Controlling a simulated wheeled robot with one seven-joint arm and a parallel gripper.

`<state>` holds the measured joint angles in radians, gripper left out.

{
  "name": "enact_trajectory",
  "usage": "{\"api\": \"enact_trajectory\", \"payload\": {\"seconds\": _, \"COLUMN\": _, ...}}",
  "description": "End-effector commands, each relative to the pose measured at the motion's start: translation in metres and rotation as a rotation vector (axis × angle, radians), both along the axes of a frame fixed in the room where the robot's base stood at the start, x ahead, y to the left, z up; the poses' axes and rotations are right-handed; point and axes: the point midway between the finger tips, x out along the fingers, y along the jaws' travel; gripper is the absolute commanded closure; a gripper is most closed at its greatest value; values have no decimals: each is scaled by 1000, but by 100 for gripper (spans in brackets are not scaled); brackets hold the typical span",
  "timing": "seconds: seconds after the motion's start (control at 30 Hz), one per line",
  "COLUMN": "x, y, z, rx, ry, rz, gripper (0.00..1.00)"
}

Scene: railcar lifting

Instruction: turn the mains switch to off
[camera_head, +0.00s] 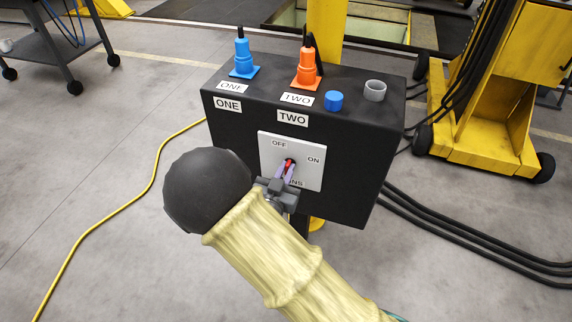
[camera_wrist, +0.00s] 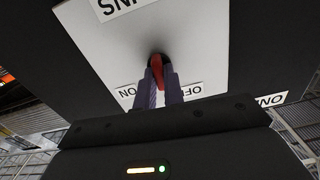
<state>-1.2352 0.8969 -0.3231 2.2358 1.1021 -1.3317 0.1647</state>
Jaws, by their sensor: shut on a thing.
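The mains switch is on a light grey plate (camera_head: 305,176) on the front of a black box. Its OFF label is at the upper left and its ON label at the right. The red switch handle (camera_head: 289,163) also shows in the wrist view (camera_wrist: 157,72), with its dark hub behind it. My gripper (camera_head: 286,172) is shut on this handle, with one purple finger on each side. In the wrist view my gripper (camera_wrist: 159,90) partly covers the ON and OFF labels, which appear upside down. The handle's exact setting cannot be told.
The black box (camera_head: 350,180) carries a blue plug (camera_head: 242,58), an orange plug (camera_head: 306,68), a blue cap (camera_head: 333,101) and a grey socket (camera_head: 375,90) on top. A yellow lifting column (camera_head: 485,120) stands right. A yellow cable (camera_head: 140,195) and black cables (camera_head: 470,236) cross the floor.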

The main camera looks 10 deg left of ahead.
Motion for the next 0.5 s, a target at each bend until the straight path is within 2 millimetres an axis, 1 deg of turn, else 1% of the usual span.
{"api": "enact_trajectory", "payload": {"seconds": 0.2, "x": -1, "y": 0, "z": -1, "rx": -79, "ry": 11, "rz": -1, "gripper": 100}}
{"api": "enact_trajectory", "payload": {"seconds": 0.5, "x": -1, "y": 0, "z": -2, "rx": -102, "ry": 13, "rz": -1, "gripper": 100}}
